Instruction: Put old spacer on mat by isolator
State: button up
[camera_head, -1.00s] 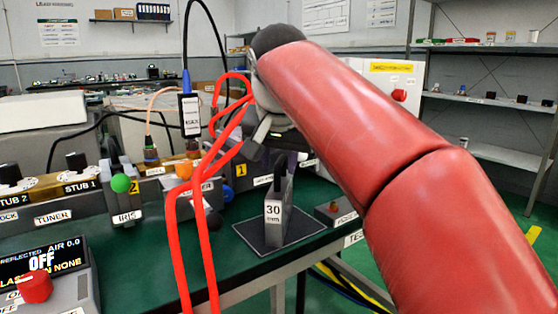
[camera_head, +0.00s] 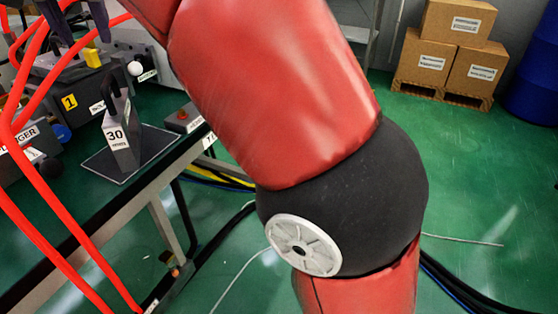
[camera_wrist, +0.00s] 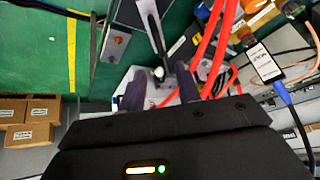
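The grey spacer marked 30 mm (camera_head: 121,141) stands upright on the dark mat (camera_head: 160,142) near the table's front edge, its dark handle pointing up. My gripper (camera_head: 77,38) is up and left of it in the head view, over the isolator block (camera_head: 84,98), apart from the spacer. In the wrist view my gripper (camera_wrist: 162,80) has its two dark fingers apart, with no spacer held between them. A white knob shows between the fingertips there. The spacer's handle (camera_wrist: 153,32) appears beyond the fingers, by the mat (camera_wrist: 128,14).
A small box with a red button (camera_head: 184,118) sits right of the mat. Red tubes (camera_head: 55,235) hang across the left. A black-handled plunger block (camera_head: 30,150) stands left of the mat. Cardboard boxes (camera_head: 455,55) on a pallet stand on the open green floor.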

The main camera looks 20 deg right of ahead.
jog(key=d+f, duration=0.6)
jog(key=d, duration=0.6)
jog(key=s+d+f, duration=0.5)
jog(key=f, duration=0.3)
jog(key=s+d+f+h, duration=0.1)
jog(key=s+d+f, duration=0.3)
jog(key=f, duration=0.5)
jog(key=s+d+f, duration=0.5)
jog(key=d+f, duration=0.2)
jog(key=f, duration=0.2)
jog(key=shift+s+m+g+h, duration=0.3)
